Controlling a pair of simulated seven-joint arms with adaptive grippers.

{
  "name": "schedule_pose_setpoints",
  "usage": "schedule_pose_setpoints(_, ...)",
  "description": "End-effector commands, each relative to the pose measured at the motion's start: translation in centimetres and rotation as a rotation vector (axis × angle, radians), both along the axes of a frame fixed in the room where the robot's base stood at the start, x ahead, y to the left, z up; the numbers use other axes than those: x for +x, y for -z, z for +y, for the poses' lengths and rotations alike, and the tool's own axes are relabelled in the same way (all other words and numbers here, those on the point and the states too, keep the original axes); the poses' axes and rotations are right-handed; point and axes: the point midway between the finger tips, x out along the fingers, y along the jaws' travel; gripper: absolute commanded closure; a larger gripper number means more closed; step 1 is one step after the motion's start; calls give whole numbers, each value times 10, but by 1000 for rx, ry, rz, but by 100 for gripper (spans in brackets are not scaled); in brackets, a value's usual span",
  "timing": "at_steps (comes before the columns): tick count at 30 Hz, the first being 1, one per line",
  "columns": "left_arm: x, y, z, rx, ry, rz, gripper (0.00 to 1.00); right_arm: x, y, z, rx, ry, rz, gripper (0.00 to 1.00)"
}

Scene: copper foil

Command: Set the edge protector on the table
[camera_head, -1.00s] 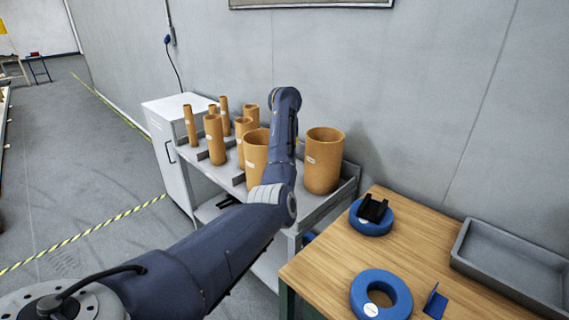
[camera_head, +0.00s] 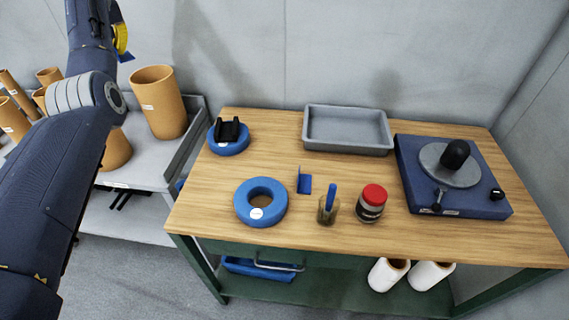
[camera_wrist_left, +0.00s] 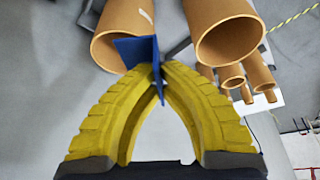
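A blue angled edge protector (camera_wrist_left: 135,50) is pinched at the tips of my left gripper (camera_wrist_left: 158,72), whose yellow ribbed fingers close on it in the left wrist view. In the head view my left gripper (camera_head: 120,40) is at the upper left, above the shelf with brown tubes, with a bit of the blue piece below it. The wooden table (camera_head: 400,232) is to the right, apart from the gripper. A similar blue angled piece (camera_head: 304,183) stands on the table near its middle. My right gripper is not in view.
The table holds blue rings (camera_head: 261,202), one with a black cradle (camera_head: 228,131), a grey tray (camera_head: 347,129), a brush in a jar (camera_head: 327,206), a red-lidded jar (camera_head: 371,203) and a turntable (camera_head: 451,175). Brown tubes (camera_head: 158,101) stand left. Bare wood lies around the blue piece.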

Motion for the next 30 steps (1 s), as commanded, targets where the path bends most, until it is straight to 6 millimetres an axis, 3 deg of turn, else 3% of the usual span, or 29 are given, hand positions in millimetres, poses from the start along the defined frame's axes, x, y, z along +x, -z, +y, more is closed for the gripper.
schedule_pose_setpoints(1,2,-17,-7,4,-2,0,100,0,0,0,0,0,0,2)
schedule_pose_setpoints(6,6,-62,-34,4,-5,-1,100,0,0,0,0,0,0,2)
schedule_pose_setpoints(16,4,-123,-87,4,31,-2,100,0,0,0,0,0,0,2)
schedule_pose_setpoints(23,-6,-137,-128,4,92,-2,100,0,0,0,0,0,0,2)
schedule_pose_setpoints(30,-20,-128,-164,7,165,-1,100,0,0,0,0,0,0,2)
